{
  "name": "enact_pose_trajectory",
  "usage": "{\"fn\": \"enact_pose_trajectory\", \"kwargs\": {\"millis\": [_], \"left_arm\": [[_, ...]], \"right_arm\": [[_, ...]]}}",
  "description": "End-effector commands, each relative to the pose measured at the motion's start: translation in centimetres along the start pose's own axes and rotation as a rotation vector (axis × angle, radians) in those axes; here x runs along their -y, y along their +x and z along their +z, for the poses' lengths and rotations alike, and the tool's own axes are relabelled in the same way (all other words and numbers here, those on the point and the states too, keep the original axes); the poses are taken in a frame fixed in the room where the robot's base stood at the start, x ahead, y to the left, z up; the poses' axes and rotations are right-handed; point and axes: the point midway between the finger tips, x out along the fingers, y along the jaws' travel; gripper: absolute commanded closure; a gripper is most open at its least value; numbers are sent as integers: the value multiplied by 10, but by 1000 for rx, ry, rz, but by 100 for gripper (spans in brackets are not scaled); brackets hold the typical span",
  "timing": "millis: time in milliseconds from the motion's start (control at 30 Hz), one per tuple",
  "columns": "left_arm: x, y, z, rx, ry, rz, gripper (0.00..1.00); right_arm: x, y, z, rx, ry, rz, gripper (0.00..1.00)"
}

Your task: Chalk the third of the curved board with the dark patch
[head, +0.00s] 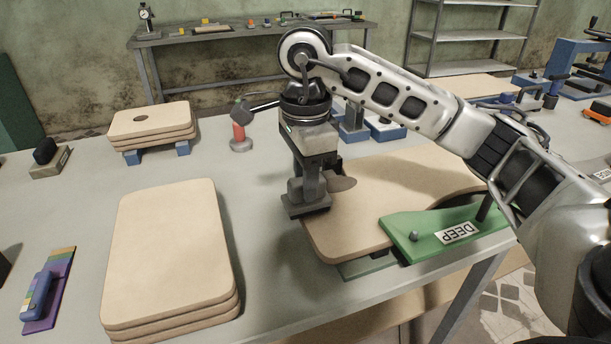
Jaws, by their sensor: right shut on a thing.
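A tan curved board (400,178) lies at the right of the table, with a dark oval patch (342,184) near its left end. A green template marked DEEP (402,234) rests over its front right part. My right gripper (308,184) points down at the board's left end, just left of the patch. It is shut on what looks like a grey block (305,207); whether this touches the board I cannot tell. A board stack (165,250) lies at front left. My left gripper is out of view.
A red-based tool (240,138) stands behind the gripper. A grey block with a black knob (48,160) is at far left. A striped strip with a blue handle (40,292) lies at front left. The table between the front stack and the curved board is clear.

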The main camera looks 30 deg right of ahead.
Motion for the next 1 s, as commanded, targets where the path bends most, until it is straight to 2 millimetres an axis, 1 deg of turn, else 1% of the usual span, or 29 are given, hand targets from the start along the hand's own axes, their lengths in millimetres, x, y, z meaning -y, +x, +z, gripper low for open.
{"fn": "enact_pose_trajectory", "kwargs": {"millis": [167,467,833,1000], "left_arm": [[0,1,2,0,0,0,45],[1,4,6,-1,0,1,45],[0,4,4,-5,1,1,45],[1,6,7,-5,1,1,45]], "right_arm": [[0,0,-7,-1,2,1,99],[0,-1,-29,-1,1,0,99],[0,-2,-31,0,0,1,99],[0,0,-39,-1,3,1,99]]}}
